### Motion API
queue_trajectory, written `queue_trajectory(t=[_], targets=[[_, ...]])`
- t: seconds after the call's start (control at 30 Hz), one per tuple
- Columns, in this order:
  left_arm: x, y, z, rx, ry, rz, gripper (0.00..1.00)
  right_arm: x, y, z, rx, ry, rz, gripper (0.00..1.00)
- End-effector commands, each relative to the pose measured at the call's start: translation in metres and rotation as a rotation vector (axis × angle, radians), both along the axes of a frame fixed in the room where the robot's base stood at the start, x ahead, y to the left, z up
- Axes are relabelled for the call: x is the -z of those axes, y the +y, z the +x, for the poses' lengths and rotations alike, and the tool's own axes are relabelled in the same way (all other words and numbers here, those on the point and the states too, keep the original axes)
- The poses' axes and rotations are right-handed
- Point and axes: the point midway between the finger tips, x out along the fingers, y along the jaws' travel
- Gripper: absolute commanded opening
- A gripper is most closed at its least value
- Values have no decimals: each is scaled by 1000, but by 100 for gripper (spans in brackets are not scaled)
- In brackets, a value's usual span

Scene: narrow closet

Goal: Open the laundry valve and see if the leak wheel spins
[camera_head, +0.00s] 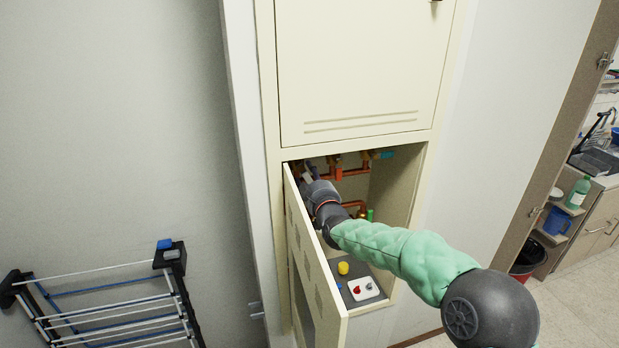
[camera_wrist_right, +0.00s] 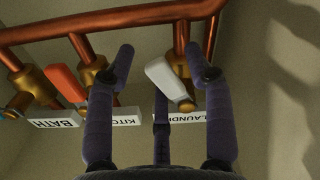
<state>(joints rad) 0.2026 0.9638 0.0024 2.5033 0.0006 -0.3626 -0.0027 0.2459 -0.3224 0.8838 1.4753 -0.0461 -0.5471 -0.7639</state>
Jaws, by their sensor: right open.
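In the right wrist view the laundry valve's white lever (camera_wrist_right: 168,80) slants down from upper left to lower right on a brass body under a copper pipe. The laundry label (camera_wrist_right: 186,116) is below it, partly covered by a finger. My right gripper (camera_wrist_right: 160,53) is open, its fingers spread on either side of the white lever; I cannot tell whether any finger touches it. In the head view my right gripper (camera_head: 311,182) is inside the open wall cabinet, near the copper pipes (camera_head: 345,172). I cannot make out the leak wheel. My left gripper is not in view.
The cabinet's lower door (camera_head: 318,265) stands open beside my arm. A white tray (camera_head: 352,297) with small parts and a yellow item (camera_head: 343,268) are on the cabinet floor. A drying rack (camera_head: 110,305) stands left.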

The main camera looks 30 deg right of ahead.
Motion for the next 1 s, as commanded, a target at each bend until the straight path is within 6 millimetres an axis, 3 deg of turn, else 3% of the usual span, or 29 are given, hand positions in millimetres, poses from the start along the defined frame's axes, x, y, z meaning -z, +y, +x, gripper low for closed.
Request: queue_trajectory(t=[0.27,0.43,0.47,0.67,1.0], targets=[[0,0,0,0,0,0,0,0,0,1,-1,0,0,50],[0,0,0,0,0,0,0,0,0,1,-1,0,0,2],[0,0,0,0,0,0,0,0,0,1,-1,0,0,0],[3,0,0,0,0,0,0,1,1,1,-1,-2,9,0],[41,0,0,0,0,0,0,9,9,3,-1,-57,226,0]])
